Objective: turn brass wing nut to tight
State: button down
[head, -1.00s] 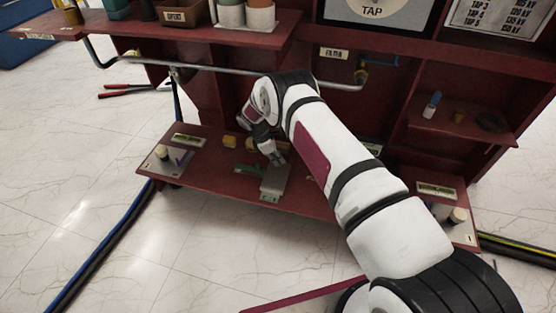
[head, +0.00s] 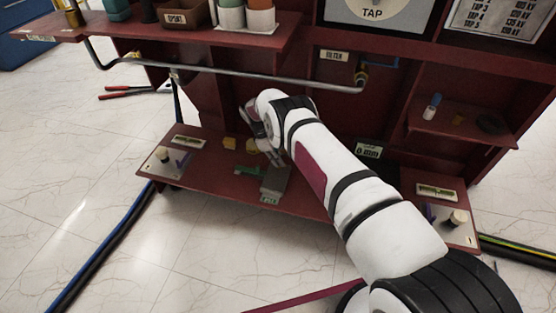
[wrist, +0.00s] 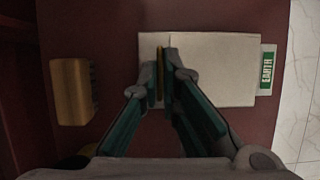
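The brass wing nut (wrist: 160,72) shows in the wrist view as a thin upright brass strip, seen edge-on over a pale plate (wrist: 215,70) with a green EARTH label (wrist: 267,70). My gripper (wrist: 161,80) has its fingertips close together on either side of the strip and looks shut on it. The fingertips hide part of it. In the head view my gripper (head: 272,158) points down at the grey plate (head: 276,180) on the low red shelf. The wing nut cannot be made out there.
A yellow block (wrist: 74,91) lies left of the plate in the wrist view. The red shelf (head: 215,185) has labelled fittings at both ends. A grey pipe (head: 225,72) runs across above it. Open tiled floor (head: 150,245) lies in front.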

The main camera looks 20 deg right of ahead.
jog(key=shift+s+f, duration=0.1)
jog(key=shift+f, duration=0.05)
jog(key=c, duration=1.8)
grip_release()
jog(key=v, duration=1.2)
